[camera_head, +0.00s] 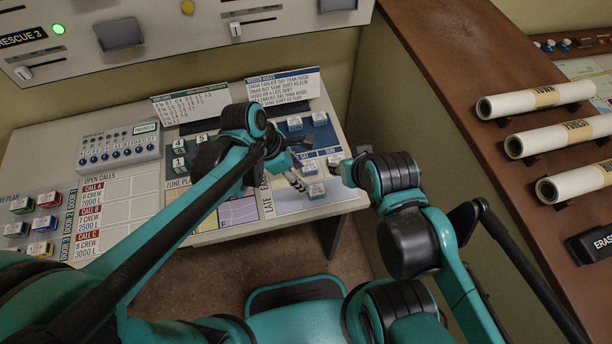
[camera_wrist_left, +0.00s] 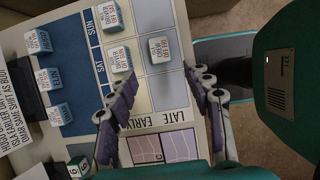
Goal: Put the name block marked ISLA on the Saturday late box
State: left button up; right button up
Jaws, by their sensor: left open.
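A white-topped block (camera_wrist_left: 159,48) stands in the late column, in line with the SAT label, apparently on the Saturday late box; it also shows in the head view (camera_head: 316,190). I cannot read its name, so I cannot tell whether it is ISLA. The board (camera_wrist_left: 143,90) has other blocks at Saturday early (camera_wrist_left: 120,58) and Sunday early (camera_wrist_left: 117,14). My left gripper (camera_head: 304,164) hangs over the board, open and empty; in the left wrist view its fingers (camera_wrist_left: 160,103) spread below the late block. My right gripper (camera_head: 345,170) is near the board's right edge, mostly hidden by its wrist.
Several blocks, one here (camera_wrist_left: 48,77), sit on the blue area beside the grid. Note cards (camera_head: 284,88) stand behind the board. A box with knobs (camera_head: 118,147) stands on the desk's left. A brown side counter (camera_head: 455,60) holds paper rolls (camera_head: 535,98).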

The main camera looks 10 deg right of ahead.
pick_arm(q)
jog(key=shift+a+r, duration=0.2)
jog(key=shift+r, duration=0.3)
jog(key=shift+a, duration=0.1)
